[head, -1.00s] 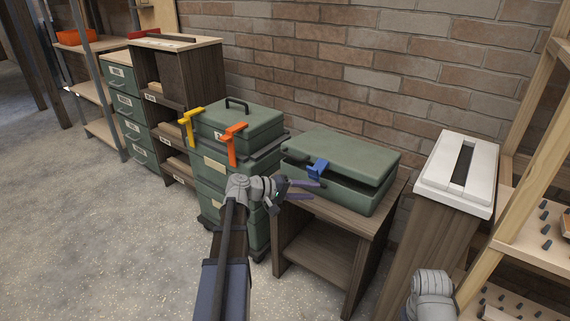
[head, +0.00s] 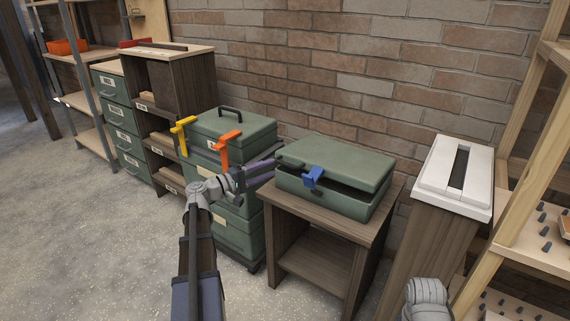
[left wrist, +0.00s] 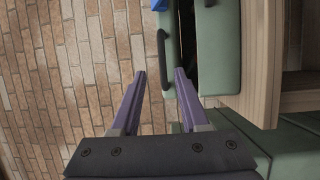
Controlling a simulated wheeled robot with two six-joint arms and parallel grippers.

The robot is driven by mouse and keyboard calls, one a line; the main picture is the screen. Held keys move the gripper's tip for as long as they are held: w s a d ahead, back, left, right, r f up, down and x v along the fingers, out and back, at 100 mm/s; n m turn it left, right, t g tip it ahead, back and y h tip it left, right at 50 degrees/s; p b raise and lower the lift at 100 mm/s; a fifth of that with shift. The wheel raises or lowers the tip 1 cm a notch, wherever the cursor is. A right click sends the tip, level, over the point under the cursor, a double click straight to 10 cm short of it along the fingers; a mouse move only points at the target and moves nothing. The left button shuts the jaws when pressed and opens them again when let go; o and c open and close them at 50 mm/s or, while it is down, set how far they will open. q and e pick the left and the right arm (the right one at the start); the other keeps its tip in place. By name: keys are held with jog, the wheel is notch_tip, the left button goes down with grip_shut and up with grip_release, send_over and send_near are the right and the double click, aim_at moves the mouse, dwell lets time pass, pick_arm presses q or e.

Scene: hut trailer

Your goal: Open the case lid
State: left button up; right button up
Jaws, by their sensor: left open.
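The green case (head: 345,200) sits on a wooden stand. Its lid (head: 335,160) is slightly raised, with a dark gap under its front and right edges. A blue latch (head: 312,177) is on the front. My left gripper (head: 265,172) is open at the case's left end, its purple fingers pointing toward it. In the left wrist view, the lid (left wrist: 170,35), the dark gap and the case body (left wrist: 220,55) show beyond the fingers. A black handle (left wrist: 163,60) lies ahead between the fingertips. I see nothing held; contact cannot be told. My right gripper is out of view.
A stack of green cases (head: 232,185) with yellow and orange clamps (head: 224,147) stands left of the stand (head: 325,215), close to my left arm. A white-topped wooden pedestal (head: 450,180) is at the right. A brick wall is behind; the floor at left is clear.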

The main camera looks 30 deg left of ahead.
aim_at(283, 163)
pick_arm(q)
jog(key=x, duration=0.7)
grip_shut()
dwell(0.3)
dwell(1.1)
